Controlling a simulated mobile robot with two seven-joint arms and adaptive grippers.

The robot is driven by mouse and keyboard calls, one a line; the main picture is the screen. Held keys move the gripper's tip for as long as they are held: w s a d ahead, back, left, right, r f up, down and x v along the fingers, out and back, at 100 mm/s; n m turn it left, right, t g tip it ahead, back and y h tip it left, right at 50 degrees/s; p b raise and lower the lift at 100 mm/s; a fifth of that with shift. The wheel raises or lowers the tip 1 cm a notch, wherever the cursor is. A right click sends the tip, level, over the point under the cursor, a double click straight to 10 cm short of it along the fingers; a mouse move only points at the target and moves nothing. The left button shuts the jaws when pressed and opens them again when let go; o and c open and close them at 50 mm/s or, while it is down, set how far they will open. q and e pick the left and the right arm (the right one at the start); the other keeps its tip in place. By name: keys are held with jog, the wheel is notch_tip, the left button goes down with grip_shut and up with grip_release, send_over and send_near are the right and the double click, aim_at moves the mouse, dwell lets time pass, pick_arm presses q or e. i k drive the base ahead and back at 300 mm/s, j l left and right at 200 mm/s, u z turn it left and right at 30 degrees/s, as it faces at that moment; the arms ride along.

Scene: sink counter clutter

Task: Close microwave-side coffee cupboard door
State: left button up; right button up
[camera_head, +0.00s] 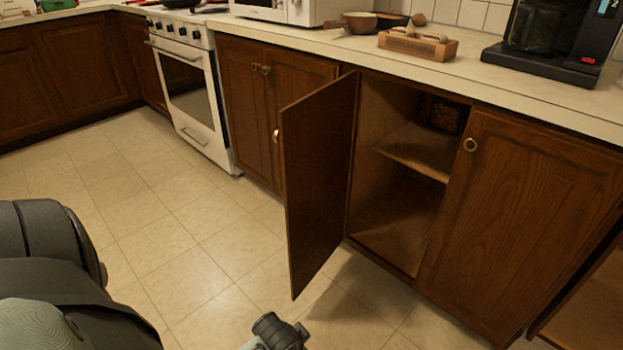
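The brown wooden cupboard door (318,180) below the counter stands open, swung well out over the floor. Its hinge side is on the right, by the cabinet frame, and its small round knob (276,136) shows at the free left edge. The opened cupboard (400,205) shows a middle shelf (418,152) and a dark item (445,116) at the back of it. Dark parts of my own arm fill the lower left, and another dark part of me shows at the bottom middle, apart from the door. I make out no gripper fingers.
A shut door (525,215) is right of the opening, and another opening (590,305) shows at the lower right edge. The counter holds a coffee maker (548,40), wooden box (418,45) and microwave (285,10). A white oven (192,90) stands left. The tiled floor (190,235) is clear.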

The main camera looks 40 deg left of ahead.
aim_at(314, 134)
jog(key=i+j, duration=0.1)
jog(key=j, duration=0.65)
jog(key=j+z, duration=0.1)
jog(key=j, duration=0.7)
jog(key=i+j, duration=0.15)
jog(key=j, duration=0.6)
jog(key=k+j, duration=0.1)
jog(key=j, duration=0.2)
jog(key=k+j, duration=0.1)
jog(key=j, duration=0.2)
jog(key=k, duration=0.35)
